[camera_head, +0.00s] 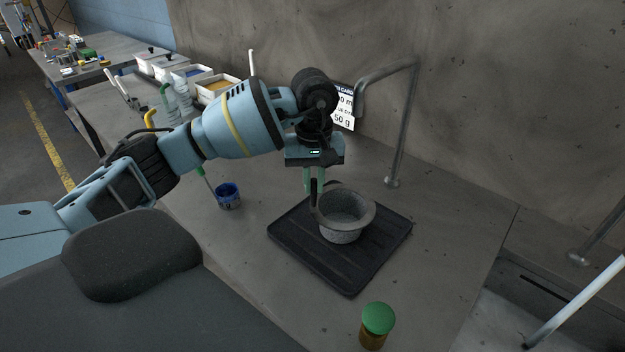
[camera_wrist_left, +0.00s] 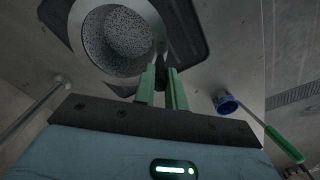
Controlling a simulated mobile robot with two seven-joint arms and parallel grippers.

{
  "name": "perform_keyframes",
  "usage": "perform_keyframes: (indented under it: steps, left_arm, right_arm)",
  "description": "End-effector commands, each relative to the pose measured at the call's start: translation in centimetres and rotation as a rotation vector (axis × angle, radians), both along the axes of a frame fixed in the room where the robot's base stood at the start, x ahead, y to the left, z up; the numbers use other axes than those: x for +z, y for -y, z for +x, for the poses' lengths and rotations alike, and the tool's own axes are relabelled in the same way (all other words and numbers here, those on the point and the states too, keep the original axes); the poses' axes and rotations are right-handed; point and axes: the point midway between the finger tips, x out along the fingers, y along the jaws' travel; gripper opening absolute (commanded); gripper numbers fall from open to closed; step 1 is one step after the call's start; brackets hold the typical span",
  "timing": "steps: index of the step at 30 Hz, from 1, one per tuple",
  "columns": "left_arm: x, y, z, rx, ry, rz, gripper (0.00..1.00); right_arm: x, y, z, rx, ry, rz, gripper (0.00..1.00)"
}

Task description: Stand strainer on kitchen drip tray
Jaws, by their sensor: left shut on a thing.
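The strainer (camera_head: 341,228) is a speckled grey bowl with a wide rim, upright over the middle of the black ribbed drip tray (camera_head: 292,244). I cannot tell whether its base touches the tray. My left gripper (camera_head: 314,188) points down at the strainer's far left side, its green fingers shut on the strainer's dark handle. In the left wrist view the fingers (camera_wrist_left: 162,82) close on that handle beside the strainer's rim (camera_wrist_left: 80,20), and part of the tray (camera_wrist_left: 190,35) shows behind. My right gripper is not in view.
A green-capped jar (camera_head: 375,326) stands in front of the tray. A blue cup (camera_head: 228,195) stands to its left. A metal pipe (camera_head: 400,125) rises behind the tray. White bins (camera_head: 215,90) and bottles stand at the back left. The counter right of the tray is clear.

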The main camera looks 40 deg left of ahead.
Motion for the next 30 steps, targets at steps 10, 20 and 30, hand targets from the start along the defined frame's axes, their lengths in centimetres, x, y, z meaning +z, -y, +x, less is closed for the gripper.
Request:
perform_keyframes:
  steps: [10, 20, 30]
  left_arm:
    - [-0.4, 0.0, 0.0, 0.000, -0.001, 0.000, 0.20]
    - [-0.4, 0.0, 0.0, 0.000, -0.001, 0.000, 0.34]
    - [2.8, 0.1, 0.1, -0.001, 0.003, -0.002, 0.34]
  right_arm:
    - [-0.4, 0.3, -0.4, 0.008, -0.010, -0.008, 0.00]
    - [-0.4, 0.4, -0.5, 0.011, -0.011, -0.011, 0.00]
    - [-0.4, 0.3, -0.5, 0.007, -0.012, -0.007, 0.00]
